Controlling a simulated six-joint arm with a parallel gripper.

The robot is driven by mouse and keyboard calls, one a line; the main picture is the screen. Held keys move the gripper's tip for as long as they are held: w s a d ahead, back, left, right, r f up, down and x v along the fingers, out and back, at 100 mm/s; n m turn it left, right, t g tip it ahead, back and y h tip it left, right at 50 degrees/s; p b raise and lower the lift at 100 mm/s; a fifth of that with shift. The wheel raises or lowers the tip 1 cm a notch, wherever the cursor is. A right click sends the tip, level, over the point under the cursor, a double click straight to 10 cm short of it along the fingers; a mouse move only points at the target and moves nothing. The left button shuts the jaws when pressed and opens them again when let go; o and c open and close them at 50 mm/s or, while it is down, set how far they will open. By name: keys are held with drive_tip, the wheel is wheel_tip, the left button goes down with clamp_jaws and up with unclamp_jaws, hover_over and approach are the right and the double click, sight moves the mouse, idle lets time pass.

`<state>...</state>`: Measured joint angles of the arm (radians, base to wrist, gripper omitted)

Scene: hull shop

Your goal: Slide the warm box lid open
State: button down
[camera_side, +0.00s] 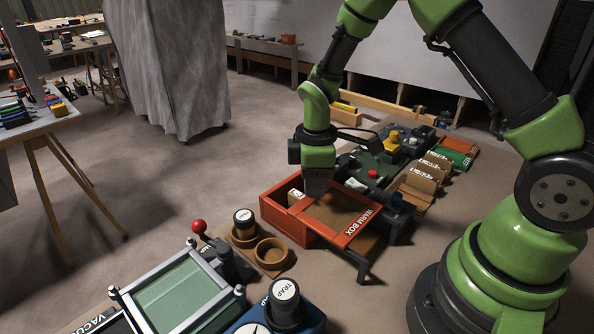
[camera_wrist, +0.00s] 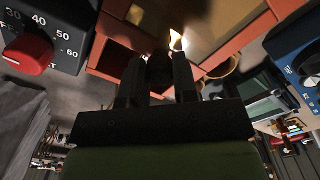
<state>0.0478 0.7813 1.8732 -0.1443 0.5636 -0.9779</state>
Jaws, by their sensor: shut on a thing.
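The warm box (camera_side: 279,218) is an orange-red box in the middle of the side view. Its lid (camera_side: 362,239), an orange-red frame around an amber pane with "WARM BOX" on it, sits shifted toward the lower right over a dark-legged support. The left part of the box is uncovered, and a pale labelled thing (camera_side: 296,196) shows inside. My gripper (camera_side: 317,190) points down at the lid's far left end. In the wrist view, its fingers (camera_wrist: 158,82) are shut on a dark knob, apparently the lid's handle, with the lid frame (camera_wrist: 232,42) beyond. The contact is dark.
A dial panel with a red knob (camera_wrist: 27,54) is close by in the wrist view. Brown round cups (camera_side: 271,252), a red-balled lever (camera_side: 199,227) and a green-paned frame (camera_side: 178,295) stand to the lower left. Several devices and brown holders (camera_side: 420,181) crowd the right.

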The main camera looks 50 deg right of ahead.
sight(329, 205)
drive_tip(key=shift+s, duration=1.85)
drive_tip(key=c, duration=0.9)
unclamp_jaws()
wheel_tip(329, 205, up, 10)
